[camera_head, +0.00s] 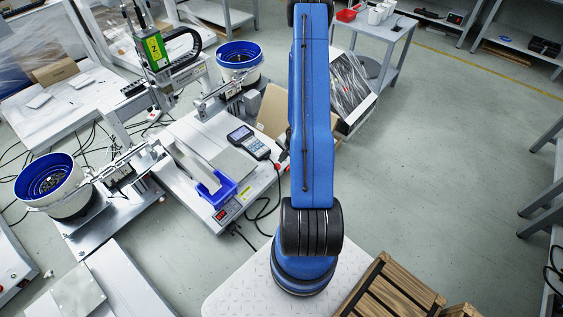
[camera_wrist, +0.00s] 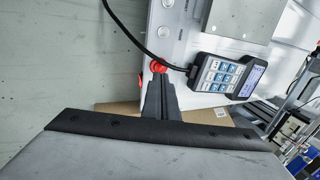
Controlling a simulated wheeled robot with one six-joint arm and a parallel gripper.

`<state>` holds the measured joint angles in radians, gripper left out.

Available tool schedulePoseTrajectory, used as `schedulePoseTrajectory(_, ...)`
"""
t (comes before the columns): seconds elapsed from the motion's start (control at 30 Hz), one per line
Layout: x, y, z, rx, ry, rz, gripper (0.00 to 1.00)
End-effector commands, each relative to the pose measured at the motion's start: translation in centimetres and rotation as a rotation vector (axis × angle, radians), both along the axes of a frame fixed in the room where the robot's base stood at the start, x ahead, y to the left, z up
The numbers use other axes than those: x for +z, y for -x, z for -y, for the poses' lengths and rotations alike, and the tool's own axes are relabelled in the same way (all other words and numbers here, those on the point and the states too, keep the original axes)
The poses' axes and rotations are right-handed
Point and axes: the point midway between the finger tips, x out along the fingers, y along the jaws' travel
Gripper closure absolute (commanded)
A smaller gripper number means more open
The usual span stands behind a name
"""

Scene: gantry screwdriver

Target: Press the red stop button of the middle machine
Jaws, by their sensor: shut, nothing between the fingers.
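The middle machine (camera_head: 195,150) is a white bench unit with a handheld keypad on top. Its red stop button (camera_wrist: 158,67) shows in the wrist view on the edge of the white panel, right at my fingertips. In the head view a small red spot beside my arm, at the machine's right edge, looks like the same button (camera_head: 278,167). My gripper (camera_wrist: 159,78) is shut and empty, its dark fingers pointing at the button. The tips overlap the button's lower edge in the picture. I cannot tell whether they touch or press it. My arm hides most of the gripper in the head view.
The keypad (camera_wrist: 228,75) lies close to the right of my fingers, with a black cable (camera_wrist: 130,35) running past the button. A cardboard box (camera_head: 272,108) stands behind the machine. Open floor (camera_head: 450,140) lies to the right.

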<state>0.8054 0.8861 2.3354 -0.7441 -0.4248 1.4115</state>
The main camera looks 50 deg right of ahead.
Motion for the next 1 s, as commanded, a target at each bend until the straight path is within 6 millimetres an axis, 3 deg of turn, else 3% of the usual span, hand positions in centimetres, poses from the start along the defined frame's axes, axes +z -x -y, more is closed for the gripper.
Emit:
schedulePoseTrajectory(0.43,5.7,2.1,0.3,-0.001,0.000,0.002,1.00)
schedulePoseTrajectory(1.0,6.8,2.7,0.2,-0.001,0.000,-0.001,1.00)
